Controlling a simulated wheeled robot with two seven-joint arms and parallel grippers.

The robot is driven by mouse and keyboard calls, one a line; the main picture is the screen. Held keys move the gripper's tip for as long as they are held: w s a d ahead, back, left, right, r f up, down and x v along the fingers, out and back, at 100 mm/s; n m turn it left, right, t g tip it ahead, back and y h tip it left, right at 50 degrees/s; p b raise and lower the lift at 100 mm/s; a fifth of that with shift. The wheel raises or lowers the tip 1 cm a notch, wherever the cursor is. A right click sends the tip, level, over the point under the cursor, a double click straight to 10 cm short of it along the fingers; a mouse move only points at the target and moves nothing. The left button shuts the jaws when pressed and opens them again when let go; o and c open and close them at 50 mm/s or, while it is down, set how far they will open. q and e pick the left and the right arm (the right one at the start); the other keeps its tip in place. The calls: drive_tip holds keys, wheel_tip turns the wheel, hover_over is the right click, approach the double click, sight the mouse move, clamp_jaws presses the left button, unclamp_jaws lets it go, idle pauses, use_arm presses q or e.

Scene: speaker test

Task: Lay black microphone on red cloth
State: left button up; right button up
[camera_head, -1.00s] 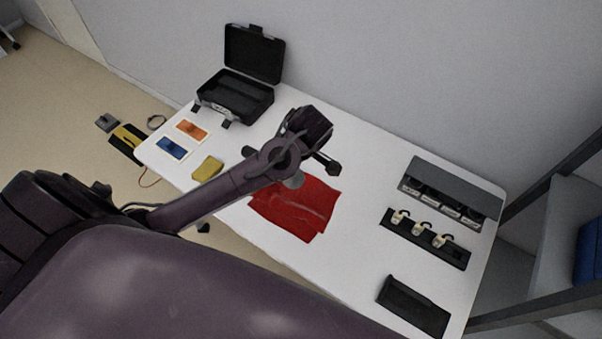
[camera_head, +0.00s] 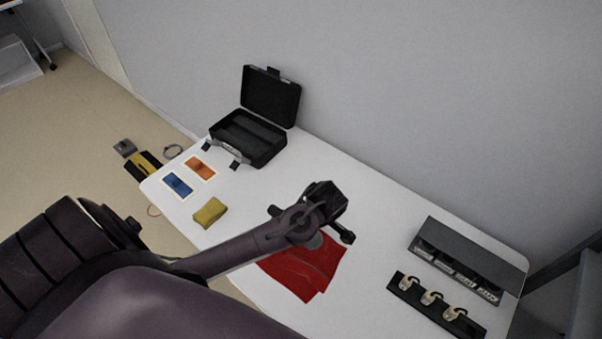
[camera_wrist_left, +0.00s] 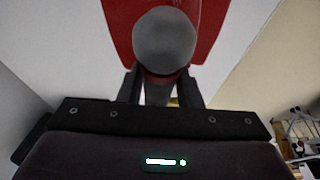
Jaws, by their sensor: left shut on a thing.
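The red cloth (camera_head: 308,270) lies creased on the white table, partly hidden by my left arm; it also fills the top of the left wrist view (camera_wrist_left: 120,25). My left gripper (camera_head: 318,226) is over the far part of the cloth. In the left wrist view its two fingers (camera_wrist_left: 160,88) are shut on the black microphone, whose round grey head (camera_wrist_left: 164,40) faces the camera. In the head view a bit of the grey head (camera_head: 314,241) shows below the wrist; I cannot tell whether the microphone touches the cloth. My right gripper is out of view.
An open black case (camera_head: 248,138) stands at the back left. Blue (camera_head: 178,185) and orange (camera_head: 200,167) cards and a yellow cloth (camera_head: 210,213) lie at the left. A grey-topped rack (camera_head: 470,255) and a black strip with small items (camera_head: 432,305) stand at the right.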

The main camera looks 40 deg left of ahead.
use_arm(q)
wheel_tip(320, 180, down, 10)
drive_tip(key=shift+r+p, duration=0.2)
drive_tip(key=shift+p, duration=0.2)
drive_tip(key=shift+f, duration=0.1)
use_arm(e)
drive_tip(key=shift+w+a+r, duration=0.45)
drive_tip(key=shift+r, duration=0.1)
use_arm(q)
drive_tip(key=shift+d+f, duration=0.1)
drive_tip(key=shift+f, duration=0.45)
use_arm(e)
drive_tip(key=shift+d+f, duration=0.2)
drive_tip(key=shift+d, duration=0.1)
use_arm(q)
drive_tip(key=o, duration=1.1)
